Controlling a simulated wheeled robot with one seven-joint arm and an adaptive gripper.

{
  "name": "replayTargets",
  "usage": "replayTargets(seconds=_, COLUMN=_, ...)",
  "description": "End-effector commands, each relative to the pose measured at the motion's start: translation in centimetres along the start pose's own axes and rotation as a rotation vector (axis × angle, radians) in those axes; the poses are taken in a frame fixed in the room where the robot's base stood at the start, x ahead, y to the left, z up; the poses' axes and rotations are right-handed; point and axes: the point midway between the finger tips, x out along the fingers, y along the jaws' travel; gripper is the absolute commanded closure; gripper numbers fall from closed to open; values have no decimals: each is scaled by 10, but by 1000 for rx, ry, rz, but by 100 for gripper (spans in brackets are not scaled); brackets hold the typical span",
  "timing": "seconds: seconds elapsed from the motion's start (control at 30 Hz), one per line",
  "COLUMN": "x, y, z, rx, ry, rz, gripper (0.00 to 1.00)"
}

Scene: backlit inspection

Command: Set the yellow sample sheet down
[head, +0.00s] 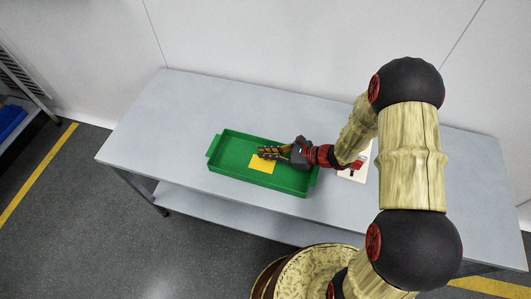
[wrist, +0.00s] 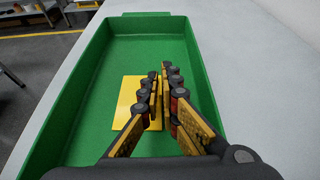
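The yellow sample sheet (head: 263,164) lies flat on the floor of the green tray (head: 223,182). In the wrist view the sheet (wrist: 126,97) shows to the left of my fingers and in the gap between them. My gripper (head: 267,153) is over the tray, reaching in from the right in the head view, with its fingertips at the sheet's upper edge. In the wrist view the fingers of my gripper (wrist: 160,78) stand a little apart with nothing held between them. Part of the sheet is hidden behind the fingers. Whether the fingers touch it I cannot tell.
The tray stands on a long grey table (head: 165,120) with free room to its left and behind. A pale board with a red part (head: 354,170) lies right of the tray, partly hidden by my arm. A round patterned object (head: 310,270) stands before the table.

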Motion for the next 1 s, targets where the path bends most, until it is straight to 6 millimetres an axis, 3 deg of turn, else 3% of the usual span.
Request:
replayTargets(seconds=0.3, x=0, y=0, z=0, rx=0, ry=0, rz=0, gripper=77)
replayTargets(seconds=0.67, x=-2, y=0, z=4, rx=-1, ry=0, rz=0, gripper=77)
replayTargets(seconds=0.83, x=-25, y=-2, z=4, rx=1, ry=1, rz=-4, gripper=77)
replayTargets(seconds=1.0, x=-61, y=-2, z=5, rx=2, ry=0, rz=-6, gripper=77)
